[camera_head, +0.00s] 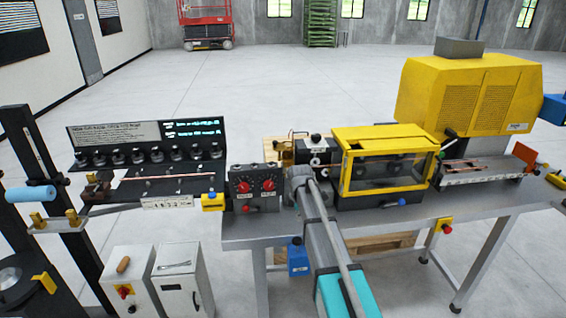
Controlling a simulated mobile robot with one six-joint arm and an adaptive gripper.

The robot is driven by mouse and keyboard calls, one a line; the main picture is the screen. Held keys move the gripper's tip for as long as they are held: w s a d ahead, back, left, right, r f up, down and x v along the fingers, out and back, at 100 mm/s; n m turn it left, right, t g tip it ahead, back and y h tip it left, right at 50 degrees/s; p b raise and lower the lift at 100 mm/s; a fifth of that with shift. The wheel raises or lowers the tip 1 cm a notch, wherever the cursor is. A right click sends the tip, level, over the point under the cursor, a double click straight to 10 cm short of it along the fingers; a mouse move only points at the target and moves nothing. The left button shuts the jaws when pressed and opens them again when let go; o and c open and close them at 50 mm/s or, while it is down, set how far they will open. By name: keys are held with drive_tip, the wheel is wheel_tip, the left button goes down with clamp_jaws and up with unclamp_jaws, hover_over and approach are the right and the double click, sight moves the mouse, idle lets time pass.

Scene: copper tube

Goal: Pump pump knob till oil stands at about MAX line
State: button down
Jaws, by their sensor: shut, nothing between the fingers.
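My arm reaches up from the bottom of the view to the middle of the long bench. My gripper (298,176) is at its far end, in front of a small dark unit with a black knob on top (316,138). The gripper is shut and empty. Its fingertips are small and partly hidden by my own wrist. I cannot tell whether it touches the unit, or whether this black knob is the pump knob. No oil level or MAX line can be made out.
Right of my gripper stands a yellow-framed machine with clear windows (388,160). To its left is a dark control box with red knobs (256,187). A large yellow machine (470,95) stands at the back right. The grey bench front (385,222) has some bare room.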

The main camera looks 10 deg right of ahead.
sight(297, 239)
drive_tip(key=shift+f+m, duration=0.1)
drive_tip(key=shift+m, duration=0.2)
drive_tip(key=w+f+m+b, duration=0.1)
drive_tip(key=m, duration=0.4)
drive_tip(key=w+f+m+g+b, duration=0.1)
drive_tip(key=m, duration=0.4)
drive_tip(key=f+m+g+b, duration=0.1)
drive_tip(key=m+b, duration=0.1)
drive_tip(key=m, duration=0.3)
drive_tip(key=shift+w+f+m, duration=0.3)
drive_tip(key=shift+w+f, duration=0.1)
drive_tip(key=shift+f, duration=0.2)
drive_tip(key=f+b, duration=0.6)
drive_tip(key=b, duration=0.1)
drive_tip(key=shift+s+f, duration=0.3)
drive_tip(key=shift+s, duration=0.05)
idle(0.7)
